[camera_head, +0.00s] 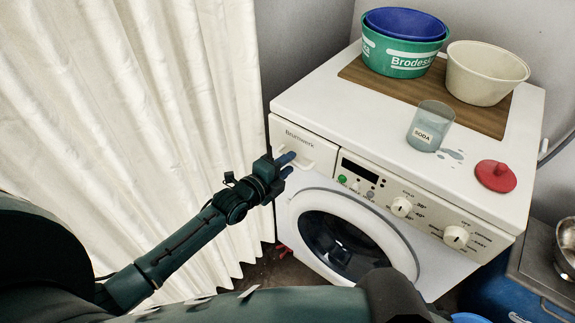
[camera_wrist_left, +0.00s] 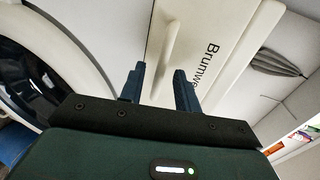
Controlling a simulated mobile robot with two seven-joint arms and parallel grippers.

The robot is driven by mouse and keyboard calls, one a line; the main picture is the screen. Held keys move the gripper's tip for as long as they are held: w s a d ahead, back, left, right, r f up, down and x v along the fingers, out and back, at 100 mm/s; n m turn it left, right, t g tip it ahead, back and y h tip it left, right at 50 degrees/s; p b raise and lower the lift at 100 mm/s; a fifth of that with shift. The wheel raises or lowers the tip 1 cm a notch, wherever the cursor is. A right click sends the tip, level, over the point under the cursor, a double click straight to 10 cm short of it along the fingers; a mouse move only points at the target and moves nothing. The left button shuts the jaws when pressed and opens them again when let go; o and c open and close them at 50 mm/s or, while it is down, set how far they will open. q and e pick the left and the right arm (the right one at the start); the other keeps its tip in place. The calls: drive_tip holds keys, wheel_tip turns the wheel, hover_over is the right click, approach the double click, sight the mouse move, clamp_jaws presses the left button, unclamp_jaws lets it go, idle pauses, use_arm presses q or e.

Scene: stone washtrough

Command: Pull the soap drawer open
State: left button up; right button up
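The soap drawer (camera_head: 305,150) is the cream panel marked "Brumwerk" at the upper left of the washing machine's front. It looks flush with the front. In the left wrist view the drawer front (camera_wrist_left: 205,70) shows a raised, bar-like handle (camera_wrist_left: 172,42). My left gripper (camera_head: 288,163) is just in front of the drawer. My right gripper is not in view.
On the machine top are a soda cup (camera_head: 431,126) beside a small spill, a red lid (camera_head: 495,176), a green tub (camera_head: 400,56) and a cream bowl (camera_head: 485,74). The round door (camera_head: 395,251) is below the drawer. A white curtain (camera_head: 160,110) hangs at left.

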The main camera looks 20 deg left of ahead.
use_arm(q)
drive_tip(key=shift+w+d, duration=0.15)
drive_tip(key=shift+w, duration=0.2)
drive_tip(key=shift+c, duration=0.3)
clamp_jaws()
